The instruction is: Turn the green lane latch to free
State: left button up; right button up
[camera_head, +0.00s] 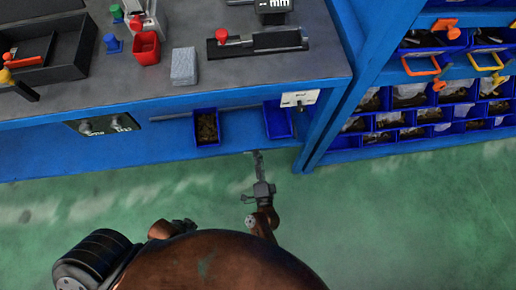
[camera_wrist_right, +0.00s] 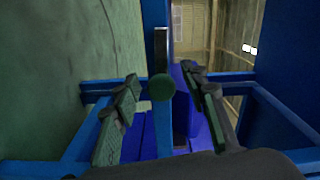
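In the right wrist view, a dark green ball knob (camera_wrist_right: 161,87) sits at the lower end of a thin grey lever that runs straight up; I take it for the green lane latch. My right gripper (camera_wrist_right: 160,76) is open, one finger on each side of the knob with gaps visible; how far the knob lies in depth is unclear. In the head view my right gripper (camera_head: 257,156) is just in front of the bench's lower shelf, seen edge-on. The latch cannot be made out there. A small part of my left arm shows beside my body; its fingers cannot be made out.
A red-knobbed slide fixture (camera_head: 262,42) and a red bin (camera_head: 146,48) are on top. A bin rack (camera_head: 440,95) stands right. The green floor is clear.

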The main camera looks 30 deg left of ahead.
pick_arm(q)
jog(key=shift+f, duration=0.1)
